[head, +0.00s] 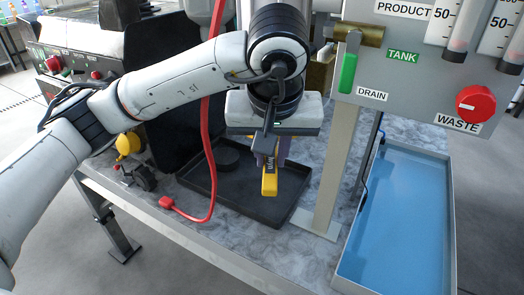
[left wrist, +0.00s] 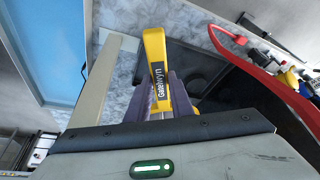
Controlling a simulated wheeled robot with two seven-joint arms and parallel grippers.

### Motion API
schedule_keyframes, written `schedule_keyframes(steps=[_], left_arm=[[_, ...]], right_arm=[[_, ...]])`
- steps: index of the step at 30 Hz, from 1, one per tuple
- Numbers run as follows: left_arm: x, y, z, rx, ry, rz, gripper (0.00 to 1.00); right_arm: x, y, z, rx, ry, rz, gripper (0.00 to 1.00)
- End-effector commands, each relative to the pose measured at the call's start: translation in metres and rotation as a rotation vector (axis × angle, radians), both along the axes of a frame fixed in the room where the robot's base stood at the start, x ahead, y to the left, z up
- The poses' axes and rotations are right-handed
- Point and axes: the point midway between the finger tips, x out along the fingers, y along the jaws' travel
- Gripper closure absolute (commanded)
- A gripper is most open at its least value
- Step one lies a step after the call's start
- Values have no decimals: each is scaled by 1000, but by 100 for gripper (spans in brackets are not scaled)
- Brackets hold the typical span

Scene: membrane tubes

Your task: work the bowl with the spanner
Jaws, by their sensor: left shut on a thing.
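The spanner is a yellow tool (head: 269,184) with a black label. My left gripper (head: 271,160) is shut on it and holds it pointing down over the black tray. In the left wrist view the spanner (left wrist: 154,46) shows as a yellow hooked shape between the purple-grey fingers of the gripper (left wrist: 163,97). I cannot make out the bowl for sure in either view. My right gripper is not in view.
The black tray (head: 205,190) on the speckled bench top holds a dark round piece (head: 228,157). A red hose (head: 205,130) runs down at its left. A grey post (head: 328,185) and a blue-floored basin (head: 400,215) stand right. The red waste knob (head: 476,103) is above.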

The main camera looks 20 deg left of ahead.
Motion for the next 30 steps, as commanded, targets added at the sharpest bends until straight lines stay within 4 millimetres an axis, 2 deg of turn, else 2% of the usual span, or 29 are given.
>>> schedule_keyframes(steps=[1,16,30], left_arm=[[2,-7,2,-14,-12,4,100],[4,-12,3,-16,-14,28,100],[17,-34,6,-19,-17,153,100]], right_arm=[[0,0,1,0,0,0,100],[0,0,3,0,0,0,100],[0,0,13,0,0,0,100]])
